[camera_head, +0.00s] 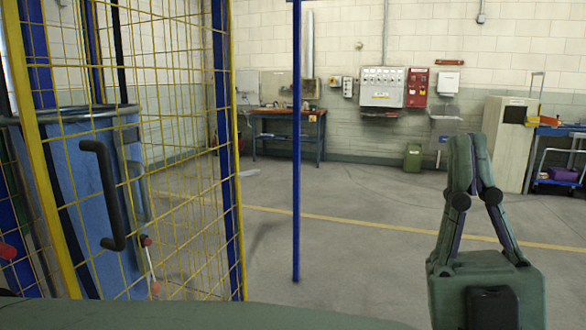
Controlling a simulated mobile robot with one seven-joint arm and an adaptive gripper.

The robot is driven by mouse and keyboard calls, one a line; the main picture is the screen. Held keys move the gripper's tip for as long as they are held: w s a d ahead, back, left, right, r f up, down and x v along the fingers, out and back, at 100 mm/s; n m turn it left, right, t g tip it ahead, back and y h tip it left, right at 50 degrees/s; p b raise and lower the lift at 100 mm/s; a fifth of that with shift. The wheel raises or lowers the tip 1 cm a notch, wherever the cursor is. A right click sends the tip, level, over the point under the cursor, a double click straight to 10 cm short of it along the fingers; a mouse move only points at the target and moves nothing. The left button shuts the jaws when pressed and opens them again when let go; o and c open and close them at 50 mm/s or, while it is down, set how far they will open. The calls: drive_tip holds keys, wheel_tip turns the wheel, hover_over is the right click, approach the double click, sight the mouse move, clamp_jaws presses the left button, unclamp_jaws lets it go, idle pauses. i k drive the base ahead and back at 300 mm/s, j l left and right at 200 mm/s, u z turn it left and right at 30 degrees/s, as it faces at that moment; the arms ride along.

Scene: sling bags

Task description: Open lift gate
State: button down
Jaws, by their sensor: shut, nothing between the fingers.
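The gate is a yellow wire-mesh panel (185,130) in a yellow frame, at the left of the head camera view. A black bow-shaped handle (112,195) is on its near side, at the left. I cannot tell whether the gate is latched. My gripper (466,142) is at the right, pointing up, with its fingers closed together and nothing between them. It is well apart from the gate and its handle.
A thin blue post (296,150) stands between the gate and my gripper. Behind the mesh is a large blue drum (85,190). A workbench (290,122), electrical boxes (382,86) and a pale cabinet (508,140) line the back wall. The middle floor is open.

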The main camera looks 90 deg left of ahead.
sight(9, 10)
drive_tip(key=u, duration=3.1)
drive_tip(key=k+l+z, duration=0.1)
drive_tip(key=l, duration=0.3)
drive_tip(key=k+l+z, duration=0.1)
drive_tip(key=l, duration=0.25)
drive_tip(key=j, duration=0.7)
